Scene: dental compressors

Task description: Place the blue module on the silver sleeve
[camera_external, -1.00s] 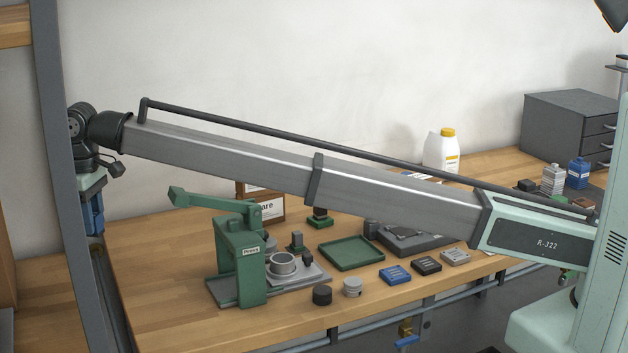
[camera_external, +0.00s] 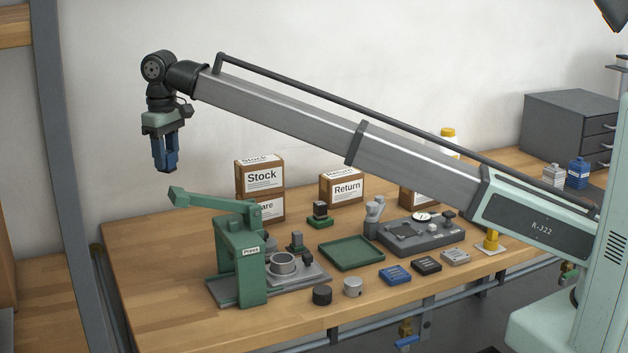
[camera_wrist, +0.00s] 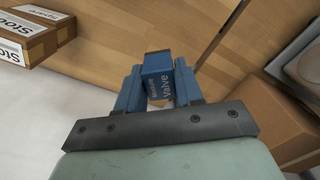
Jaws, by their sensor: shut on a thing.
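My gripper (camera_external: 166,167) hangs in the air at the upper left, above and left of the green press (camera_external: 238,255), pointing down. Its blue fingers are shut on a blue module (camera_wrist: 158,80) with "Module Valve" lettering, seen in the wrist view between the fingertips (camera_wrist: 158,88). In the external view the module is hard to tell from the blue fingers. A silver ring, seemingly the sleeve (camera_external: 283,263), stands upright on the grey plate beside the press column, its top open. It is well below and to the right of my gripper.
The press lever (camera_external: 210,200) sticks out to the left, between gripper height and the bench. Boxes marked Stock (camera_external: 260,176) and Return (camera_external: 341,189) stand behind. A green tray (camera_external: 351,252), a dark cylinder (camera_external: 322,295) and a silver cylinder (camera_external: 352,287) lie right. The bench's left end is clear.

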